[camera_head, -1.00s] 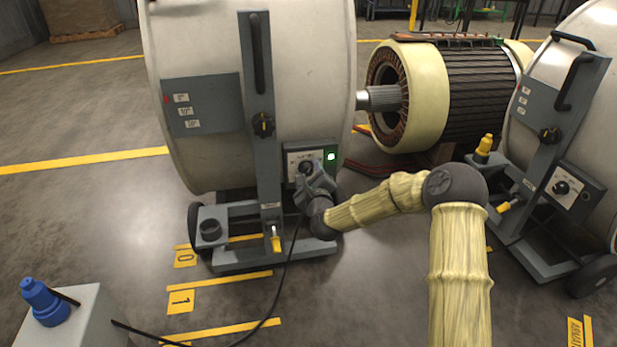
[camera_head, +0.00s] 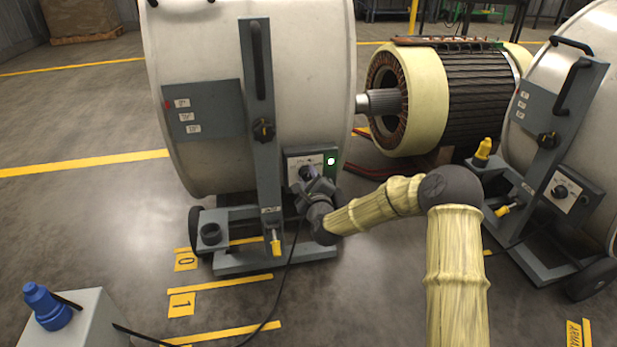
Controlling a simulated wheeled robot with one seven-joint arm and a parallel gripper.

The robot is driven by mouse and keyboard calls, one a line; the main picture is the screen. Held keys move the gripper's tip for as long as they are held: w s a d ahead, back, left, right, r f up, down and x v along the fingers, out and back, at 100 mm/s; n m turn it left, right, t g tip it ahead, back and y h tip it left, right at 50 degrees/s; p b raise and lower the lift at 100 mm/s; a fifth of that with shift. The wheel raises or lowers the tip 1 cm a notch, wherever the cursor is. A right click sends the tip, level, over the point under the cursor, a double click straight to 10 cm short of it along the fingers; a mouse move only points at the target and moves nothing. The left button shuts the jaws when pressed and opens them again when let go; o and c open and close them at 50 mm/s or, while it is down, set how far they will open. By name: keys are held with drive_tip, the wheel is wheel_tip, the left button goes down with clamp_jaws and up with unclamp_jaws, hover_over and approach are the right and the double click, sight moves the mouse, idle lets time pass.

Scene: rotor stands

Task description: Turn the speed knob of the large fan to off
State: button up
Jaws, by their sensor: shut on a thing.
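The large fan (camera_head: 325,60) is a big pale drum on a grey wheeled stand, left of centre. Low on its stand is a grey control box with a white dial plate (camera_head: 296,160), and the dark speed knob (camera_head: 307,172) sits on it. A lit light (camera_head: 331,161) on a green patch is beside the plate. My gripper (camera_head: 310,180) is at the box front, shut on the speed knob. My gripper and wrist hide part of the knob and plate, so I cannot read its setting.
A similar fan (camera_head: 590,90) with its own knob (camera_head: 560,191) stands at right. A large rotor machine (camera_head: 475,95) is behind. A black cable (camera_head: 288,275) runs along the floor from a box with a blue plug (camera_head: 45,305). Another black knob (camera_head: 263,130) is on the fan's upright.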

drive_tip(key=n+p, duration=0.2)
drive_tip(key=n, duration=0.2)
drive_tip(key=shift+r+p, duration=0.1)
drive_tip(key=shift+p, duration=0.25)
drive_tip(key=n+p, duration=0.2)
drive_tip(key=n, duration=0.2)
drive_tip(key=n+p, duration=0.1)
drive_tip(key=n, duration=0.2)
drive_tip(key=shift+p, duration=0.3)
drive_tip(key=shift+n+p, duration=0.55)
drive_tip(key=shift+n, duration=1.15)
drive_tip(key=o, duration=1)
drive_tip(key=shift+c, duration=0.2)
drive_tip(key=shift+s, duration=0.1)
